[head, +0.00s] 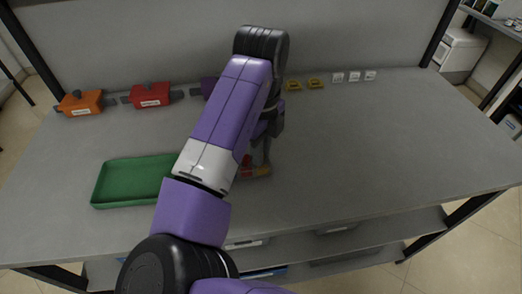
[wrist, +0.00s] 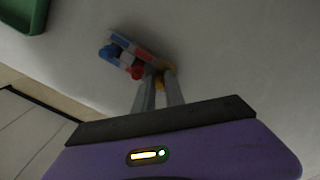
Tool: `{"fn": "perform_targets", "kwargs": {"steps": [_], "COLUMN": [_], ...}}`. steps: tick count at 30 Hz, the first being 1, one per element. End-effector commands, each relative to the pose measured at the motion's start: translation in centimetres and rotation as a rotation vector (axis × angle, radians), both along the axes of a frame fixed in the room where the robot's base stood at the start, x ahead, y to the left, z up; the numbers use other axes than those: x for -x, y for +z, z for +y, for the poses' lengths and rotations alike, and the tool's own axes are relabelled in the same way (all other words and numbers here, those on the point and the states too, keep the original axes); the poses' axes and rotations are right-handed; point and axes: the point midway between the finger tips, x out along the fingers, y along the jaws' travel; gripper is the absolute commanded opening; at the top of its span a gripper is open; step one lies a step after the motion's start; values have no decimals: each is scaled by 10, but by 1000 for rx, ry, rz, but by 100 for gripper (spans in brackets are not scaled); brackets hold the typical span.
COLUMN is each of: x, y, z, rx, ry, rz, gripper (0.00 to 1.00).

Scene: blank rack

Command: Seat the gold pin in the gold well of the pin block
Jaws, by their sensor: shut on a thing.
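The pin block (wrist: 122,40) lies on the bench in the wrist view, with blue, white, red and gold-orange parts. A blue pin (wrist: 107,52) and a red pin (wrist: 136,72) stand at it. My gripper (wrist: 161,76) is at the gold-orange end of the block, its two fingers shut on a small gold piece (wrist: 158,81), which looks like the gold pin. The fingers hide most of it and the well, so I cannot tell how deep it sits. In the head view the block (head: 262,171) shows only partly, behind my arm.
A green tray (head: 95,190) lies left of the block. Small yellow pieces (head: 316,83) and white pieces (head: 354,76) lie further right. The bench's right side is clear.

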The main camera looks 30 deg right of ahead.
Motion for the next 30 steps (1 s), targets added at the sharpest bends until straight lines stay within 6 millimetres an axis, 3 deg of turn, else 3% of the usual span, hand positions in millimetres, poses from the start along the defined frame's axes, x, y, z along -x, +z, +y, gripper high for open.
{"fn": "perform_targets", "kwargs": {"steps": [8, 9, 12, 24, 30], "x": [0, 0, 0, 0, -1], "y": [-3, -2, -2, 4, 36], "z": [0, 0, 0, 0, 0], "rx": [0, 0, 0, 0, -1], "ry": [0, -1, 0, -1, -2], "rz": [1, 0, 0, -1, -4], "gripper": [0, 21, 37, 37, 37]}}
